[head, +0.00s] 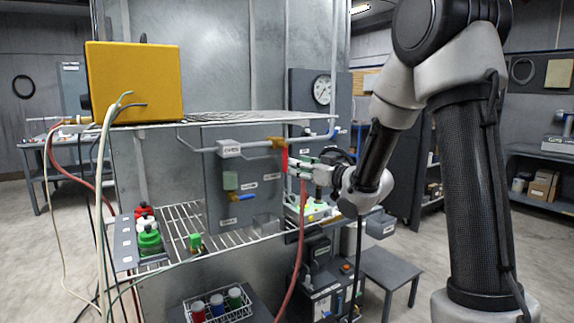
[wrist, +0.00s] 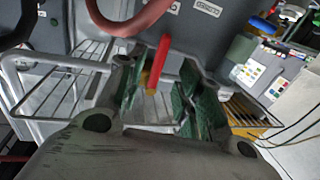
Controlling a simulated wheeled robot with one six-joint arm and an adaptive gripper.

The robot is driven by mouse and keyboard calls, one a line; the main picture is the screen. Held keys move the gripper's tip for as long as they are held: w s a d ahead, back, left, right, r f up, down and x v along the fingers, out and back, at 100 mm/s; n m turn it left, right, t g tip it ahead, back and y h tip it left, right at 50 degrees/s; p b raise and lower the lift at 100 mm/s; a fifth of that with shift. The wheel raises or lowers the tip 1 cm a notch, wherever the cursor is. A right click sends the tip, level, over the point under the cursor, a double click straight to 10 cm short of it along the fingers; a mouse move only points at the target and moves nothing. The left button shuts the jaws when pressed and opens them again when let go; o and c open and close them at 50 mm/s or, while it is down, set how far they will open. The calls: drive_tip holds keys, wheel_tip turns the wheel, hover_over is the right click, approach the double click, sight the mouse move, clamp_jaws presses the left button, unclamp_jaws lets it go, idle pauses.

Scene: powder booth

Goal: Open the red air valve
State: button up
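The red air valve's lever (head: 285,159) hangs down from a brass fitting (head: 277,142) on the pipe along the grey panel. In the wrist view the red lever (wrist: 160,62) stands between my gripper's fingers, closer to the left one. My gripper (head: 296,168) is at the lever from the right in the head view. Its green-padded fingers (wrist: 165,92) are spread apart in the wrist view, with gaps beside the lever. I cannot tell whether a finger touches it.
A blue-handled valve (head: 243,197) sits lower on the panel. A red hose (head: 300,235) hangs below my gripper and loops close in the wrist view (wrist: 130,22). A wire shelf (head: 185,222) holds several bottles. A pressure gauge (head: 322,90) is behind.

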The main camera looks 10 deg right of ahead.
sight(285, 162)
drive_tip(key=x, duration=0.7)
drive_tip(key=shift+f, duration=0.1)
clamp_jaws()
